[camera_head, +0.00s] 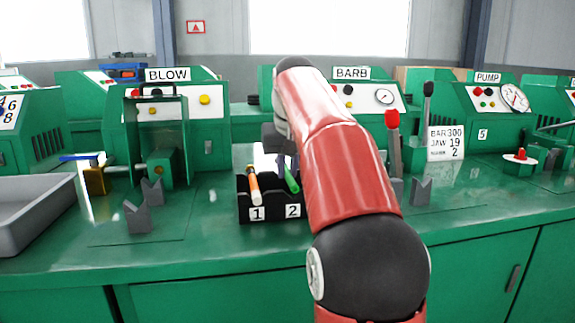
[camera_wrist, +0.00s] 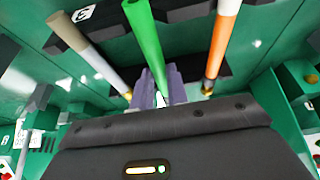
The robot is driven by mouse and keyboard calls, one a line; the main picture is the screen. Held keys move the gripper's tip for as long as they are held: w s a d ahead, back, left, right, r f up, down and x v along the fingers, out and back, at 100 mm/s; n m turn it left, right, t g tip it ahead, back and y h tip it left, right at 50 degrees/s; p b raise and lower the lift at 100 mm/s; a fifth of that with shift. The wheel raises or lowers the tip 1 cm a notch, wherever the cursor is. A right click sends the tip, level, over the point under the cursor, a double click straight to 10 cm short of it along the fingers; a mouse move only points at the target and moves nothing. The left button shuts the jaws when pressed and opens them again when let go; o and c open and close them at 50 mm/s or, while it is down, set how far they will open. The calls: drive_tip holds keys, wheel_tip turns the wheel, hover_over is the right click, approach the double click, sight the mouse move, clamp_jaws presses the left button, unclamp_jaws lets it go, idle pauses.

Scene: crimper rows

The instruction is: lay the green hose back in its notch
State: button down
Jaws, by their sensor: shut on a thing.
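The green hose (camera_head: 291,178) is at the black rack (camera_head: 271,212), above the label 2, sloping down toward the front. In the wrist view the green hose (camera_wrist: 147,38) runs up from between the purple-grey fingers of my gripper (camera_wrist: 158,92). My gripper (camera_head: 287,163) is shut on its rear part, partly hidden by my arm in the head view. Whether the hose touches the bottom of its notch cannot be told. An orange and white hose (camera_head: 254,186) lies in notch 1. A grey hose (camera_wrist: 92,55) lies on the other side, near label 3.
A grey tray (camera_head: 40,215) stands at the left. Grey V-blocks (camera_head: 138,217) stand on the bench between tray and rack. A red-knobbed lever (camera_head: 393,130) rises right of my arm. Green machines line the back. The bench front is clear.

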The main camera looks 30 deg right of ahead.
drive_tip(key=shift+f, duration=0.75)
drive_tip(key=c, duration=1.3)
unclamp_jaws()
drive_tip(key=p+v, duration=0.2)
drive_tip(key=v, duration=0.6)
drive_tip(key=shift+f, duration=0.1)
